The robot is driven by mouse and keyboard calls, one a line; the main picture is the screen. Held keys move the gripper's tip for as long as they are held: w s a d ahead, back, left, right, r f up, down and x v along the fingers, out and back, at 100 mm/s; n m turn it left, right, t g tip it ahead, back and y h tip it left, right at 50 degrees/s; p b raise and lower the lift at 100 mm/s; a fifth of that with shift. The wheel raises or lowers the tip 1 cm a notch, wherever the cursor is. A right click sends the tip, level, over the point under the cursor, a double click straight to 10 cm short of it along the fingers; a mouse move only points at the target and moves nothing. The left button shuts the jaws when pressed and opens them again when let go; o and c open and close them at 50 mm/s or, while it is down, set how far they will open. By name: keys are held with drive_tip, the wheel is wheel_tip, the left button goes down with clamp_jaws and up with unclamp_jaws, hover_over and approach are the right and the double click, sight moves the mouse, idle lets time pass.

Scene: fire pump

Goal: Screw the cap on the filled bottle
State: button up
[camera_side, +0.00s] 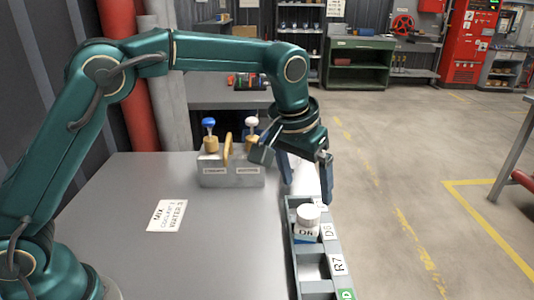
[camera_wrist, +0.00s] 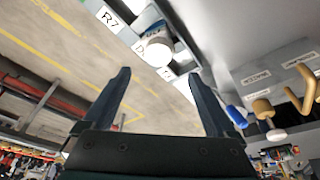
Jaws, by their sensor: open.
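A bottle (camera_side: 307,228) with a white top (camera_side: 308,212) stands upright in a slot of the grey rack (camera_side: 296,262) at the table's right edge. The white top also shows in the wrist view (camera_wrist: 157,52). I cannot tell whether this top is a separate cap, or whether the bottle is filled. My gripper (camera_side: 305,192) points down above the rack, just behind the bottle. Its two fingers are spread and nothing is held between them. In the wrist view, my gripper (camera_wrist: 160,73) is open with the bottle just beyond its fingertips.
A grey block (camera_side: 231,178) with a blue-topped tap (camera_side: 209,133), a white-topped tap (camera_side: 251,135) and a yellowish handle stands at the table's back. A paper note (camera_side: 167,215) lies on the left of the table. The middle table is clear. A white shape behind my fingers (camera_side: 303,178) is unclear.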

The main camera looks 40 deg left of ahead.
sight(308, 211)
drive_tip(key=shift+s+d+f, duration=0.1)
drive_tip(key=shift+d+f, duration=0.1)
drive_tip(key=shift+f, duration=0.75)
drive_tip(key=shift+x, duration=2.2)
drive_tip(key=c, duration=1.4)
drive_tip(key=shift+a+m+h, duration=0.1)
drive_tip(key=shift+m+h, duration=0.5)
drive_tip(key=shift+m, duration=1.8)
